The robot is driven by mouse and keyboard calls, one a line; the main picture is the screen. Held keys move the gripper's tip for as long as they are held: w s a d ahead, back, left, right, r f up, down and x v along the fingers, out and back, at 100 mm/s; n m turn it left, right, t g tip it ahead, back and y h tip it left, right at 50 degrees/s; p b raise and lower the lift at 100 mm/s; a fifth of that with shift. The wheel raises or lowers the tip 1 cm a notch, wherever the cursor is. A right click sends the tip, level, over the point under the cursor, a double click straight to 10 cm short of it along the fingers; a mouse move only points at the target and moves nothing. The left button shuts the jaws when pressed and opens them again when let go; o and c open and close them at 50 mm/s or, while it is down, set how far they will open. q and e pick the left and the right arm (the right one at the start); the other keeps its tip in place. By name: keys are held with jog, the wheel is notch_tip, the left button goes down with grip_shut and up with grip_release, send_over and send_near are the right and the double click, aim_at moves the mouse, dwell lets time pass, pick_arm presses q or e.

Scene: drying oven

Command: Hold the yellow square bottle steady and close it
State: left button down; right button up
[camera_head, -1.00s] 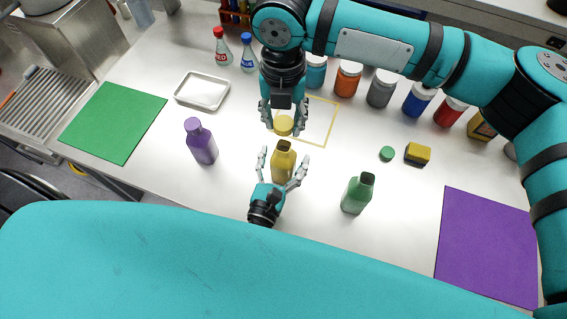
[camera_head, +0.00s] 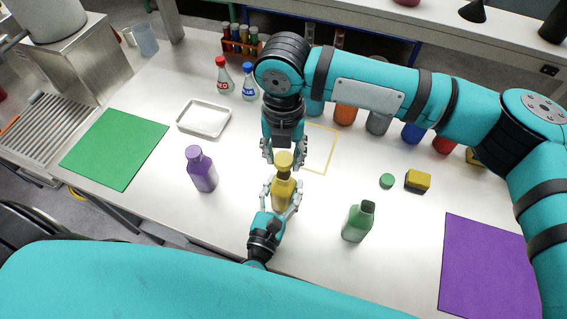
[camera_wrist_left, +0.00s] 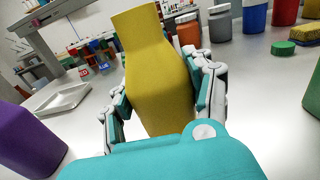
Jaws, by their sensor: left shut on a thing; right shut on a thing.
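The yellow square bottle (camera_head: 283,194) stands upright on the table, and its body fills the middle of the left wrist view (camera_wrist_left: 160,85). My left gripper (camera_head: 282,196) is shut around the bottle's body, with a finger on each side. My right gripper (camera_head: 284,157) points down from above and is shut on the yellow cap (camera_head: 284,159). The cap does not show in the left wrist view.
A purple bottle (camera_head: 202,170) stands left and a green bottle (camera_head: 357,222) right. The green cap (camera_head: 387,181) and a yellow-black block (camera_head: 418,181) lie farther right. A metal tray (camera_head: 204,119) is at back left. Several jars stand behind my right arm.

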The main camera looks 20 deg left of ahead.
aim_at(283, 174)
jog(key=shift+f, duration=1.35)
jog(key=shift+f, duration=0.85)
jog(key=shift+f, duration=0.6)
